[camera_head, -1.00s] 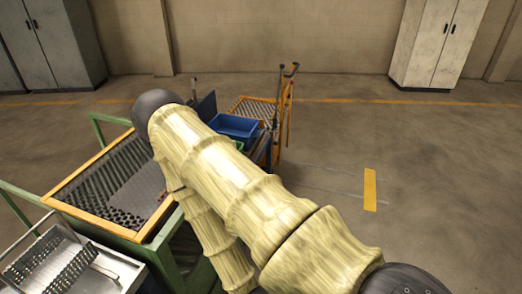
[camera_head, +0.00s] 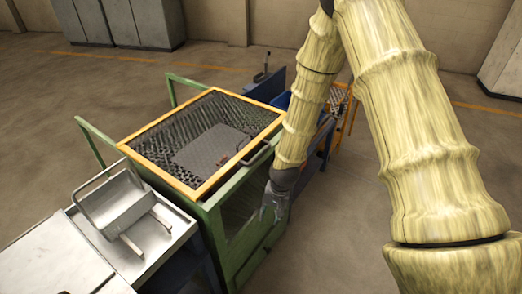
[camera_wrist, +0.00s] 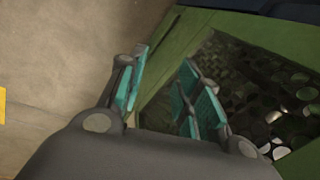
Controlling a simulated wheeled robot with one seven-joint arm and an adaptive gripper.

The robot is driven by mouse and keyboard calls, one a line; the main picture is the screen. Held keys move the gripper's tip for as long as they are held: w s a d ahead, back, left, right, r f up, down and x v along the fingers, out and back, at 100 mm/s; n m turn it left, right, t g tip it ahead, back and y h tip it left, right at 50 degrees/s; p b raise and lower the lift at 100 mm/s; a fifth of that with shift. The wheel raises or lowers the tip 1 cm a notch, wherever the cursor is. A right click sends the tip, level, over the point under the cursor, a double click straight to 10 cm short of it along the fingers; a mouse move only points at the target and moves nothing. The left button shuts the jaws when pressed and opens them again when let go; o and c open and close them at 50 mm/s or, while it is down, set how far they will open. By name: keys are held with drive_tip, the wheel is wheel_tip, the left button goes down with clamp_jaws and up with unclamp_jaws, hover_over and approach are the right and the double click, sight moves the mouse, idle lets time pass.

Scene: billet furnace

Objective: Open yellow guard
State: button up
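The yellow guard is an orange-yellow frame (camera_head: 165,177) with dark mesh, lying flat on top of a green cabinet (camera_head: 236,215). A dark bar handle (camera_head: 262,154) is on its near right edge. A grey plate shows within the frame. My gripper (camera_head: 273,214) hangs below and slightly right of the handle, beside the cabinet's right side, apart from the guard. In the wrist view my gripper (camera_wrist: 166,76) is open, its teal finger pads apart with nothing between them. A green frame (camera_wrist: 180,55) with a dark opening shows beyond the fingers; the handle is not visible there.
A metal tray (camera_head: 118,207) stands on a grey table (camera_head: 45,262) at left. Green rails (camera_head: 92,143) rise behind the cabinet. A blue bin (camera_head: 284,99) and an orange stand (camera_head: 352,112) are behind my arm. Floor at right is mostly clear.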

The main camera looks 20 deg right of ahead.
sight(259, 154)
drive_tip(key=w+d+r+m, duration=0.2)
drive_tip(key=w+r, duration=0.6)
drive_tip(key=r, duration=0.4)
drive_tip(key=w+d+r+m, duration=0.1)
drive_tip(key=w+r+m, duration=0.1)
drive_tip(key=w+r, duration=0.8)
drive_tip(key=shift+t, duration=0.4)
drive_tip(key=shift+s+p+x, duration=0.25)
drive_tip(key=shift+p+x, duration=0.4)
drive_tip(key=shift+x, duration=0.8)
drive_tip(key=shift+s+p+x, duration=0.25)
drive_tip(key=shift+p+x, duration=0.45)
drive_tip(key=shift+x, duration=0.75)
drive_tip(key=shift+s+p+x, duration=0.25)
drive_tip(key=shift+p+x, duration=0.4)
drive_tip(key=shift+x, duration=0.8)
drive_tip(key=shift+f, duration=0.15)
drive_tip(key=shift+s, duration=0.1)
drive_tip(key=shift+c, duration=0.2)
clamp_jaws()
